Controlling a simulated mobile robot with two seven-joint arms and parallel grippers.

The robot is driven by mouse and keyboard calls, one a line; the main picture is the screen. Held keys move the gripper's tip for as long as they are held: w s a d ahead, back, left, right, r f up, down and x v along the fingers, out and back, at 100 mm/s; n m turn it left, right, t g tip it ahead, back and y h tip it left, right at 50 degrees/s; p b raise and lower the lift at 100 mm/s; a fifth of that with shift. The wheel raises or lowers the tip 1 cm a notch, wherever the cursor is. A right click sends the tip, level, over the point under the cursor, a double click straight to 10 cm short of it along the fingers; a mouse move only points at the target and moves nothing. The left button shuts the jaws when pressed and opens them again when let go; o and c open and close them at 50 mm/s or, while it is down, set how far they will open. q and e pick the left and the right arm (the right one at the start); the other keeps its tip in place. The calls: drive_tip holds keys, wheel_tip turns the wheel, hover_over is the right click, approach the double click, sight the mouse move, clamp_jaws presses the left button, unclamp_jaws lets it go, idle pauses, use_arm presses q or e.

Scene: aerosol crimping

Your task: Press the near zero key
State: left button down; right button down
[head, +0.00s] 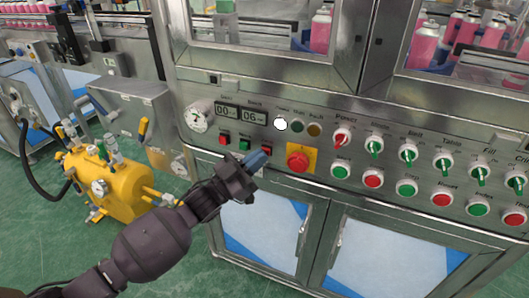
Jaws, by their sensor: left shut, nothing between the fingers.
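The control panel (390,205) runs across the front of the steel machine. Two small displays, reading about 00 (227,112) and 06 (254,117), sit at its left. Below them are a red key (224,140), a green key (244,145) and another red key (267,149). The key labels are too small to read, so I cannot tell which is the near zero key. My left gripper (259,160) is shut and empty, its blue fingertips just below the right-hand red key. I cannot tell whether they touch the panel. My right gripper is out of view.
A red emergency knob on a yellow plate (311,150) is close to the right of my left gripper. Rotary switches and round red and green buttons continue rightward. A gauge (199,116) is at left. A yellow tank (108,184) stands on the green floor.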

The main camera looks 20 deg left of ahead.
use_arm(q)
drive_tip(key=shift+s, duration=0.7)
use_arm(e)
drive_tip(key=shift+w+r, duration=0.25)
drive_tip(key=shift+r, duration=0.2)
use_arm(q)
drive_tip(key=shift+p, duration=0.3)
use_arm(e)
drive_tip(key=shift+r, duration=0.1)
